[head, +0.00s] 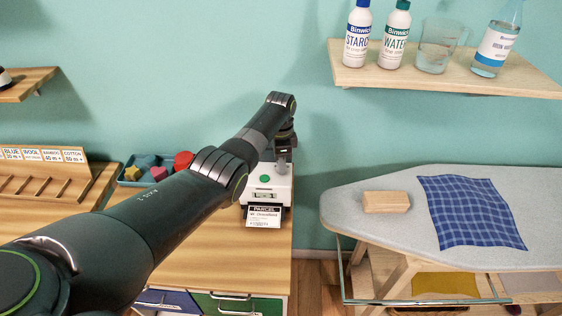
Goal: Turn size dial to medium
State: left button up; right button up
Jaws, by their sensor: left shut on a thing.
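A small white machine (280,188) stands on the wooden counter near its right end. It has a green button (265,178) and a small display (264,195) that seems to read "L-1", though it is too small to be sure. A white card headed "PARCEL" (263,216) stands at its front. My left gripper (283,166) points down at the top of the machine, right of the green button, and is shut on the size dial there. The dial is mostly hidden by the gripper, so its setting cannot be read from it.
A blue tray (128,180) of colored pieces is left of the machine, partly behind my arm. A slotted wooden rack (45,190) is farther left. Right of a gap, an ironing board (345,210) holds a wooden block (386,202) and blue plaid cloth (470,212). Bottles stand on a wall shelf (440,82).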

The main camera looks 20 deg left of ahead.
pick_arm(q)
jog(key=shift+n, duration=0.4)
jog(key=n+p, duration=0.1)
jog(key=n, duration=0.1)
jog(key=shift+r+n+p, duration=0.15)
jog(key=shift+n+p, duration=1.2)
jog(key=shift+n, duration=1.65)
jog(key=o, duration=1)
